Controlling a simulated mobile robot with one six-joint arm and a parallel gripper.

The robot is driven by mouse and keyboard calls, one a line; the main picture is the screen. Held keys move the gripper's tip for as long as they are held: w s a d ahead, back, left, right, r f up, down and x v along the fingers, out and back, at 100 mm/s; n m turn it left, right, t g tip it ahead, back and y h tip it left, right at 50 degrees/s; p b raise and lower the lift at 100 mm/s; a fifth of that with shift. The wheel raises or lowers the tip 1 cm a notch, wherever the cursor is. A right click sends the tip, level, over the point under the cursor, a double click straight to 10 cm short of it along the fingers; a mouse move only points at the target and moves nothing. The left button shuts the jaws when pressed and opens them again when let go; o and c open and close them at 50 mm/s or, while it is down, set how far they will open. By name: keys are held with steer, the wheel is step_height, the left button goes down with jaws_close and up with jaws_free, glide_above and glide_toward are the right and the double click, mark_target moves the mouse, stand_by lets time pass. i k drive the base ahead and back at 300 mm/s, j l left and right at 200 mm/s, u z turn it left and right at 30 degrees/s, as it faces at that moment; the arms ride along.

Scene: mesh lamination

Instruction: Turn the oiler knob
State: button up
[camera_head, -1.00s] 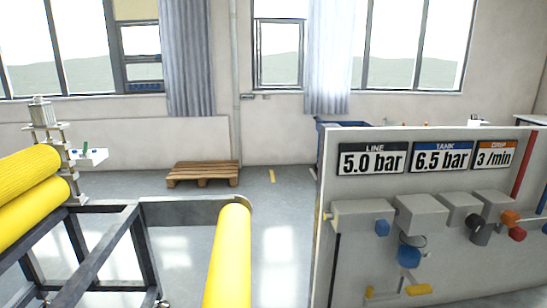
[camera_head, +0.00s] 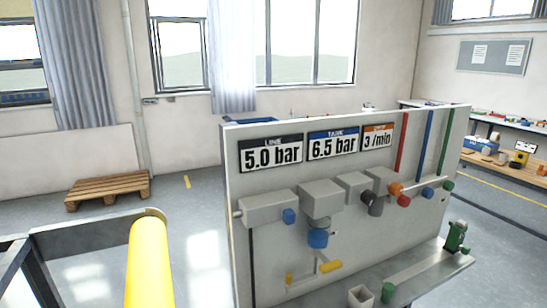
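The grey panel (camera_head: 245,200) stands right of centre, with several boxy grey units along its face. Signs on it read LINE 5.0 bar (camera_head: 271,154), TANK 6.5 bar (camera_head: 333,144) and an orange-topped 3 /min (camera_head: 377,137). An orange knob (camera_head: 395,189) sits below the 3 /min sign, beside a red knob (camera_head: 404,201) and a dark cylinder (camera_head: 374,204). Blue knobs or caps (camera_head: 289,216) sit further left and lower (camera_head: 318,238). No readable label marks which one is the oiler knob. My gripper is not in view.
A yellow roller (camera_head: 148,265) on a dark frame (camera_head: 80,236) stands at the front left. A yellow handle (camera_head: 328,266) and a shelf (camera_head: 420,272) with a green device (camera_head: 456,236) stick out low on the panel. Floor is clear around the pallet (camera_head: 107,190).

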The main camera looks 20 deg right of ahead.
mark_target(395, 189)
steer(key=z, duration=1.3)
